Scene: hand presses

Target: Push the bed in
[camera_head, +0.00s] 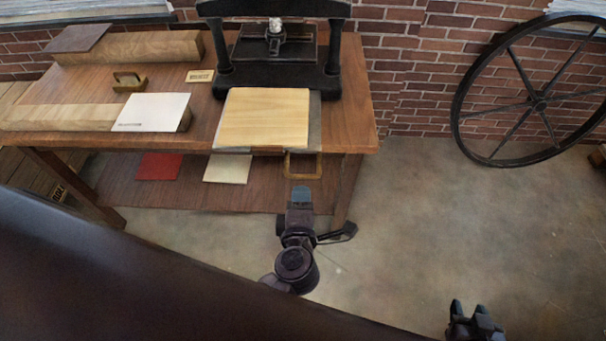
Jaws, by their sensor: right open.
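The press (275,60) is a black iron frame on the wooden table. Its bed (315,122) is a grey plate sticking out from the press toward the table's front edge. A light wooden board (264,118) lies on the bed. A brown loop handle (289,165) hangs at the bed's front right, past the table edge. My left gripper (301,194) is just in front of the handle in the picture, seen from above; a small gap shows between them. Its finger spacing is hard to see. My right gripper (469,310) is open and empty at the bottom right, over the floor.
Wooden blocks (130,47), a white card (152,112) and a small brass piece (129,82) are on the table's left. Red (158,166) and cream (228,169) sheets lie on the lower shelf. A large spoked wheel (540,100) leans at right. The floor between is clear.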

